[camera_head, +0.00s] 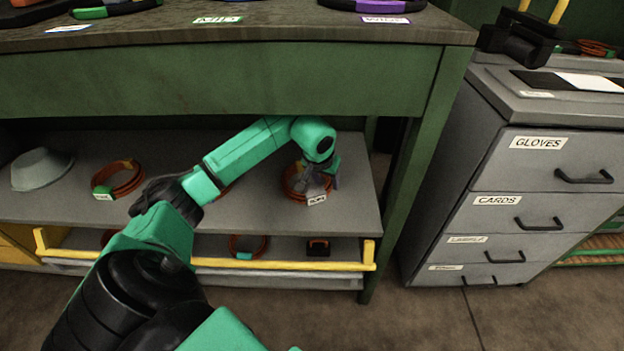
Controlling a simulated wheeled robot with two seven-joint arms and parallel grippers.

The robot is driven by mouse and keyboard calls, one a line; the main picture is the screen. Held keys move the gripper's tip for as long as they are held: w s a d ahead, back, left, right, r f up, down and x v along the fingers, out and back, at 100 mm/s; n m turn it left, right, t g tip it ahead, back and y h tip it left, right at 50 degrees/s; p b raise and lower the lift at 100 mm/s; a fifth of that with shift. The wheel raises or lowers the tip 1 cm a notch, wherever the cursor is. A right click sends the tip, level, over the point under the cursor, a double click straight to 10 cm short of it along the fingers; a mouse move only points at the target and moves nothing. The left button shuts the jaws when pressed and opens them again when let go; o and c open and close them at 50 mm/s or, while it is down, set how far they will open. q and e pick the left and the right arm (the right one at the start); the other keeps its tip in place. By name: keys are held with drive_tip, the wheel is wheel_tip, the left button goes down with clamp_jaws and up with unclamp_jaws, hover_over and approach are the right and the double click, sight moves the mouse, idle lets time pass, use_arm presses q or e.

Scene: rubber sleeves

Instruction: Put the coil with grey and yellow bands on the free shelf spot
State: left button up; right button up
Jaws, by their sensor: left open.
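My left arm reaches in under the green bench top. My left gripper (322,178) is open at an orange-brown coil (290,186) on the upper grey shelf (250,208), right part. The fingers overlap this coil in the picture; I cannot tell whether they touch it. The coil carries a white tag (317,199); its band colours are too small and covered to tell. Another orange-brown coil (134,184) with a green-edged tag and a yellowish band lies at the shelf's left. My forearm hides part of the shelf between them. My right gripper is not in view.
A grey bowl-like thing (40,170) stands far left on the shelf. A lower tray with a yellow rail (300,265) holds a coil (262,247) and a small black item (318,247). The green bench front (200,85) hangs above; a grey drawer cabinet (450,180) stands right.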

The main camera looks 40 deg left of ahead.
use_arm(q)
drive_tip(key=s+d, duration=0.1)
drive_tip(key=s, duration=0.2)
drive_tip(key=s+d, duration=0.1)
drive_tip(key=s, duration=0.6)
drive_tip(key=shift+s+d+f, duration=0.15)
drive_tip(key=shift+s+d, duration=0.4)
drive_tip(key=shift+s, duration=0.15)
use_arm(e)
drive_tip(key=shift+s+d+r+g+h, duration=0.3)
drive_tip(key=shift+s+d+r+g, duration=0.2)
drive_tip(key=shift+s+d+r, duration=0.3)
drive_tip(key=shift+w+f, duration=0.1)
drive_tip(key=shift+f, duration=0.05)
